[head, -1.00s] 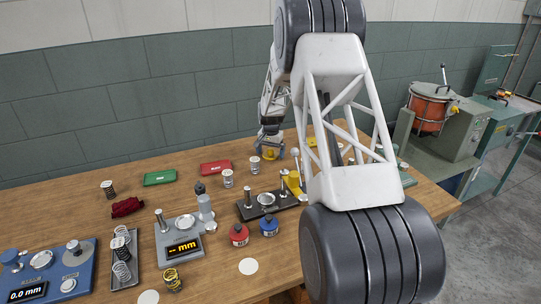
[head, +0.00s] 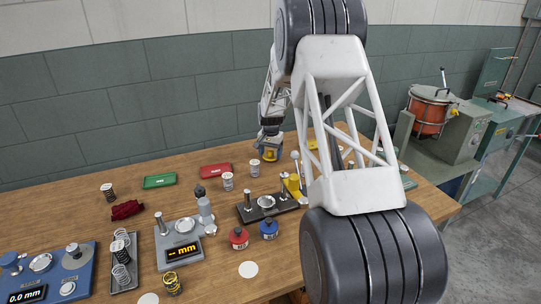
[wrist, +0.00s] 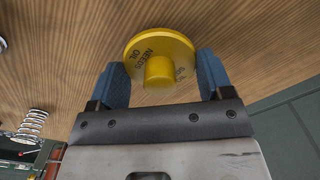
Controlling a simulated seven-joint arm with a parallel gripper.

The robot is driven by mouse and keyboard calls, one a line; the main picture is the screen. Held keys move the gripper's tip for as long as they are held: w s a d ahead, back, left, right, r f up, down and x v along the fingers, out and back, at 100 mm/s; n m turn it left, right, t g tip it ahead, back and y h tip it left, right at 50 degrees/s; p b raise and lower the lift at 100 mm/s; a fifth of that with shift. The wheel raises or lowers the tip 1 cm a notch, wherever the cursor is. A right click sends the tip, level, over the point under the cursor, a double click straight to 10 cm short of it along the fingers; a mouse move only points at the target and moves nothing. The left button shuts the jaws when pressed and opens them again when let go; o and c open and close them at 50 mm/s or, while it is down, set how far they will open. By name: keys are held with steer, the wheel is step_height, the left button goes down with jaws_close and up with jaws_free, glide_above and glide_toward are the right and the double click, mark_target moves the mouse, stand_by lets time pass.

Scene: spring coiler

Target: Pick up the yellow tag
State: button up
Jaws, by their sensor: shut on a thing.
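The yellow tag (wrist: 158,50) is a round disc with a raised knob and dark lettering, of which "NEEDS OIL" can be read in the wrist view. My gripper (wrist: 161,78) has its two blue fingers on opposite sides of the tag, shut on it. In the head view, my gripper (head: 270,150) is at the back of the wooden table with the yellow tag (head: 269,155) at its fingers. The tag appears to be held above the table top, but the height is hard to tell.
Red (head: 215,170) and green (head: 160,181) cases lie along the back, left of my gripper. A spring with a white top (head: 254,168) stands close by.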

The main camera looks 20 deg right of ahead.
mark_target(270, 150)
step_height(270, 150, up, 9)
steer(key=shift+r, duration=0.1)
stand_by(0.4)
